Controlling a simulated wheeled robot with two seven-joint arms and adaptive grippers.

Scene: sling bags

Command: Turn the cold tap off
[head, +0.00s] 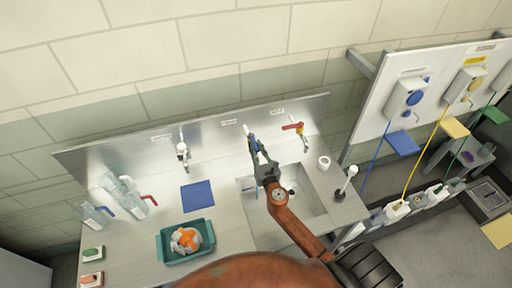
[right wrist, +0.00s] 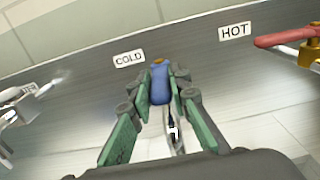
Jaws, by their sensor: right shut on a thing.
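The cold tap has a blue handle (right wrist: 160,84) and stands below the COLD label (right wrist: 130,59) in the right wrist view. My right gripper (right wrist: 161,90) has its fingers closed around this handle, one on each side. In the head view my right gripper (head: 263,162) reaches over the sink to the tap, whose blue top (head: 252,142) shows just past the fingers. The tap's spout is mostly hidden behind the gripper. My left gripper is not in either view.
The hot tap with a red handle (head: 293,126) stands to the right. Another tap (head: 182,150) stands at left. A teal tray (head: 165,252), a blue mat (head: 198,196) and clear jugs (head: 131,190) are on the counter. A white roll (head: 324,162) stands right of the sink (head: 312,201).

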